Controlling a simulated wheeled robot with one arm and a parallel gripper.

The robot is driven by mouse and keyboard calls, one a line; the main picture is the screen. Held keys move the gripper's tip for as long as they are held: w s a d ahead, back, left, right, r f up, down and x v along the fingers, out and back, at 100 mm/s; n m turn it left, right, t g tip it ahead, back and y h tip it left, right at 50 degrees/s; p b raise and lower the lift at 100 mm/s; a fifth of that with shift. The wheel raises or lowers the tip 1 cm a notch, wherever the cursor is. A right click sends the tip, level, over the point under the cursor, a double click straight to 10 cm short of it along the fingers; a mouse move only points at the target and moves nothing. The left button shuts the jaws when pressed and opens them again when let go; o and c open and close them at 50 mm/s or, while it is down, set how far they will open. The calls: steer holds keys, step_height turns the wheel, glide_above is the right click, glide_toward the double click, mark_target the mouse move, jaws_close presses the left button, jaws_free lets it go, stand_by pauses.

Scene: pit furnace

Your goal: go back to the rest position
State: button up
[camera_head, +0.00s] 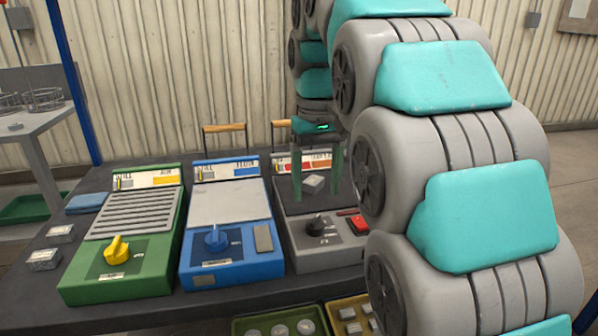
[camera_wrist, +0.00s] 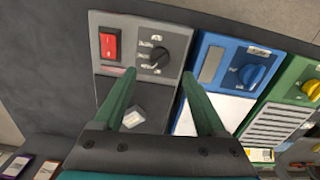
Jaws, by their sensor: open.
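My gripper (camera_head: 317,192) is open, pointing down over the grey unit (camera_head: 300,240). Its two green fingers are apart with nothing held between them. A small pale block (camera_head: 314,183) shows between the fingers in the head view and lies on the unit's dark plate. In the wrist view, the block (camera_wrist: 133,118) is near the left finger, apart from my gripper (camera_wrist: 158,82). The grey unit's black knob (camera_wrist: 152,57) and red switch (camera_wrist: 110,41) are beyond the fingertips. My arm hides the right side of the head view.
Left of the grey unit stand a blue unit (camera_head: 225,255) with a blue knob and a green unit (camera_head: 125,285) with a yellow knob. Small clear boxes (camera_head: 45,259) lie at the table's left. Green (camera_head: 240,327) and yellow trays sit below the front edge. A corrugated wall (camera_head: 180,80) is behind.

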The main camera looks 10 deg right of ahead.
steer(key=s+f+g, duration=0.1)
steer(key=s+f, duration=1)
steer(key=s, duration=0.2)
steer(key=s+f+m, duration=0.1)
steer(key=s+f, duration=1)
steer(key=s, duration=0.3)
steer(key=shift+s+f+g, duration=0.2)
steer(key=shift+f+g, duration=0.2)
